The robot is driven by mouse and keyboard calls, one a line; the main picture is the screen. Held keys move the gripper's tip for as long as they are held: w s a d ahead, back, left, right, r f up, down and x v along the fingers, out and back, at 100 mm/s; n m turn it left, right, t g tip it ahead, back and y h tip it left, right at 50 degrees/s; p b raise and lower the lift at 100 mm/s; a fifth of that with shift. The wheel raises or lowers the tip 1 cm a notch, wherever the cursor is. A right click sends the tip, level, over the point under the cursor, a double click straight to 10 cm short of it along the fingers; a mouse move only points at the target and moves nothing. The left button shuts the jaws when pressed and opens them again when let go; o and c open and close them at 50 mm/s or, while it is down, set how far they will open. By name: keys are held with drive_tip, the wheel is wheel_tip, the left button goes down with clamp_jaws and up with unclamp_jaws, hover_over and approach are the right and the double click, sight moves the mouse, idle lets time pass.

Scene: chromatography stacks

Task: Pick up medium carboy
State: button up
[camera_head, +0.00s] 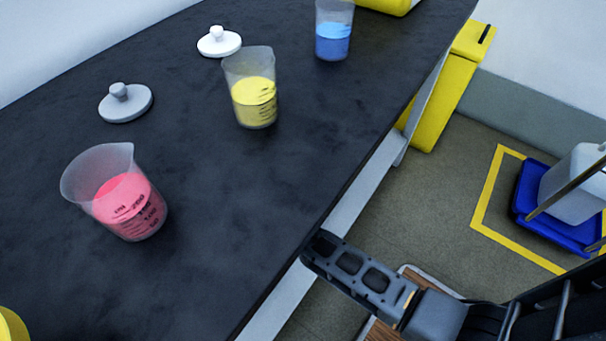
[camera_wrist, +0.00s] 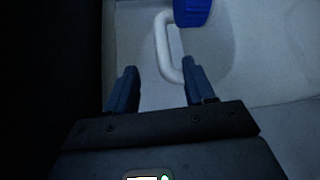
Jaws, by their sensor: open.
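In the wrist view, a pale handle loop (camera_wrist: 160,45) lies between the two fingertips of my gripper (camera_wrist: 159,66). The loop belongs to a whitish container (camera_wrist: 235,45) with a blue cap (camera_wrist: 193,10) at the top edge. It looks like a carboy, but I cannot tell its size. My gripper is open, with a gap showing on the loop's left side; the right finger is close to the loop. I cannot tell whether it touches. In the head view, a whitish carboy (camera_head: 574,185) stands in a blue tray (camera_head: 560,232), cut off at the right edge.
The dark bench (camera_head: 210,185) holds pink (camera_head: 130,205), yellow (camera_head: 254,100) and blue (camera_head: 333,40) beakers and two lids, one grey (camera_head: 125,103) and one white (camera_head: 219,42). A yellow bin (camera_head: 443,95) stands beyond the bench. Yellow tape (camera_head: 485,190) borders the tray's floor area.

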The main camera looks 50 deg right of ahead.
drive_tip(key=shift+x, duration=0.95)
drive_tip(key=x, duration=0.3)
drive_tip(key=b+x, duration=0.1)
drive_tip(key=x, duration=0.2)
drive_tip(key=shift+f, duration=0.25)
drive_tip(key=shift+s+a, duration=0.1)
clamp_jaws()
drive_tip(key=shift+r, duration=0.1)
